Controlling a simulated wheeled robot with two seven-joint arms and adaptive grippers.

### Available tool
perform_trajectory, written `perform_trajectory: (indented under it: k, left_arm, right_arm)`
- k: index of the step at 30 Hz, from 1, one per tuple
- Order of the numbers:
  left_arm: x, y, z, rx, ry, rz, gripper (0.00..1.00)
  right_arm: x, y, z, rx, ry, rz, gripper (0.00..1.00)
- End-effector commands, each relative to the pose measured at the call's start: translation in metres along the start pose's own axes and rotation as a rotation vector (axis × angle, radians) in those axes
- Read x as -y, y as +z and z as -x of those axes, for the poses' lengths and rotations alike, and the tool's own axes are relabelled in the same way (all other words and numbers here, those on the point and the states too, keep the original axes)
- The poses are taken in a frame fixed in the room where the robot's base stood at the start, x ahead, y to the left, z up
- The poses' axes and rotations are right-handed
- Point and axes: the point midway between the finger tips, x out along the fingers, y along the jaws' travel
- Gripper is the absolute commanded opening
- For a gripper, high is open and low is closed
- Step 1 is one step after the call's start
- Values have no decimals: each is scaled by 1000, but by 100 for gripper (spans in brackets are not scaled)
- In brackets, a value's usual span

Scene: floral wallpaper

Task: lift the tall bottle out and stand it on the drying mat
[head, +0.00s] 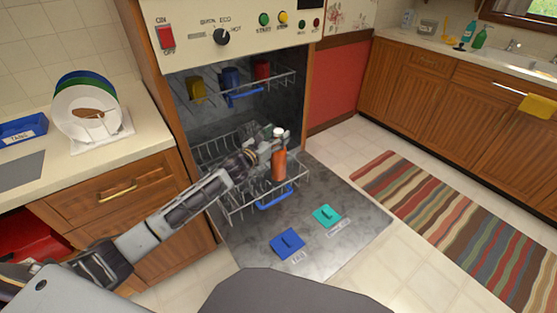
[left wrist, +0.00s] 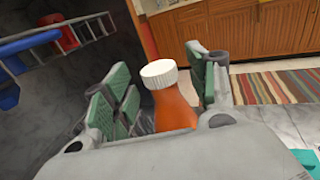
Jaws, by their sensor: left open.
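The tall bottle (head: 279,166) is orange-red with a white cap and stands upright at the front right of the lower dishwasher rack (head: 232,207). My left gripper (head: 272,142) is at its upper part, coming from the left. In the left wrist view the bottle (left wrist: 175,112) stands between the two green-padded fingers (left wrist: 160,95), which are open with a gap visible on both sides. The bottle's base is hidden by rack wires. A flat grey mat (head: 20,172) lies on the left counter; it looks like the drying mat. My right gripper is not in view.
The upper rack (head: 275,82) holds yellow, blue and red cups above and behind. On the open door lie a blue tablet (head: 288,243) and a teal one (head: 327,215). Plates (head: 85,110) and a blue tray (head: 22,130) stand on the left counter beside the mat.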

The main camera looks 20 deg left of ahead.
Motion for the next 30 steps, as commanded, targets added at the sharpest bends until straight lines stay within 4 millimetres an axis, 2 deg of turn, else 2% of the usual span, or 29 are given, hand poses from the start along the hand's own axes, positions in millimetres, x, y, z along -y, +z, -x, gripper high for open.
perform_trajectory:
  k: [7, 14, 23, 26, 30]
  left_arm:
    - [0, 0, -15, 0, 0, 0, 58]
    - [0, 0, -17, 0, 0, 0, 58]
    - [0, 0, -17, 0, 0, 0, 58]
    - [0, 0, -17, 0, 0, 0, 49]
    - [0, 0, -17, 0, 0, 0, 31]
  right_arm:
    - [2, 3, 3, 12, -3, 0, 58]
    - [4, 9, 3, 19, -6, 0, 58]
    - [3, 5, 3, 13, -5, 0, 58]
    - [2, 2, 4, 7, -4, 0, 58]
    - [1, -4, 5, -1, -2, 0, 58]
